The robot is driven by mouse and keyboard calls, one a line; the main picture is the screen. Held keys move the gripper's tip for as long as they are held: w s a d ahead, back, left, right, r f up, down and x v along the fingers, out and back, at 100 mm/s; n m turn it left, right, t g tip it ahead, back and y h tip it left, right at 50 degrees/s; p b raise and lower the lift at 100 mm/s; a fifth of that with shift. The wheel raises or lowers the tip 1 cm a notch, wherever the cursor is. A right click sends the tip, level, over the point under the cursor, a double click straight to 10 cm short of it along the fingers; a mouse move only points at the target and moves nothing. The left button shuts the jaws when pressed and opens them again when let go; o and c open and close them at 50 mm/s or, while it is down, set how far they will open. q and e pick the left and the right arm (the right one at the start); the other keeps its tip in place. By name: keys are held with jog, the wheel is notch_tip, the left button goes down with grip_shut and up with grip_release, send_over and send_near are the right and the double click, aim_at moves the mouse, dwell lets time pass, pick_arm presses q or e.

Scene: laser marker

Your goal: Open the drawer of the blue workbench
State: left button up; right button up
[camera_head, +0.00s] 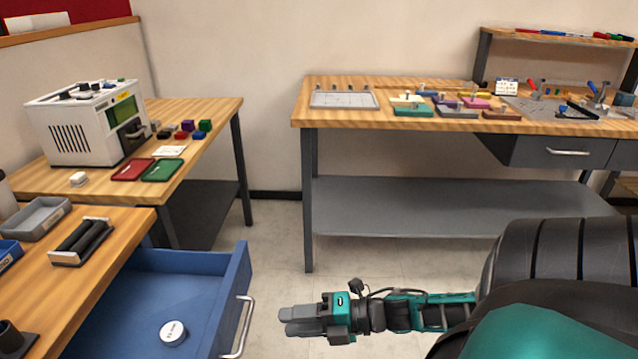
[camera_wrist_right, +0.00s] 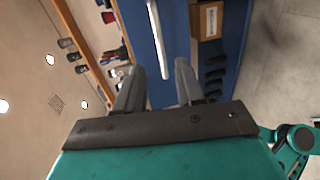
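The blue workbench's drawer (camera_head: 192,259) is pulled out at the lower left in the head view, its inside showing. Its silver bar handle (camera_head: 243,325) is on the right-hand front face. A round white item (camera_head: 173,332) lies in the drawer. My right gripper (camera_head: 282,321) is to the right of the handle, pointing left at it, with a gap between. In the right wrist view the fingers (camera_wrist_right: 156,82) are open and empty; the handle (camera_wrist_right: 157,40) appears between and beyond them against the blue front. My left gripper is not in view.
The workbench's wooden top (camera_head: 108,243) holds a grey bin (camera_head: 38,218) and a black holder (camera_head: 80,242). A table with a white machine (camera_head: 85,125) stands behind. Another bench (camera_head: 310,118) with a grey drawer is at the back right. Open floor (camera_head: 275,262) lies between.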

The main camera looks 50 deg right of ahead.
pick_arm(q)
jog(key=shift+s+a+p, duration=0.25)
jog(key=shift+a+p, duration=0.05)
pick_arm(e)
jog(key=v, duration=0.4)
jog(key=shift+s+d, duration=0.1)
pick_arm(q)
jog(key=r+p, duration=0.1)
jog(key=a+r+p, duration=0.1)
jog(key=p, duration=0.1)
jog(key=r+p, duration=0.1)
jog(key=p, duration=0.1)
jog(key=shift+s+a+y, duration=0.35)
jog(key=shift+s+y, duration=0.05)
pick_arm(e)
jog(key=s+a+f+m+g+h, duration=0.1)
jog(key=a+m+h, duration=0.6)
jog(key=a+m, duration=0.9)
jog(key=m, duration=0.7)
jog(key=shift+h, duration=0.3)
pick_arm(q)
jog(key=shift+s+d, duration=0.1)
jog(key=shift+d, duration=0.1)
pick_arm(e)
jog(key=shift+f, duration=0.15)
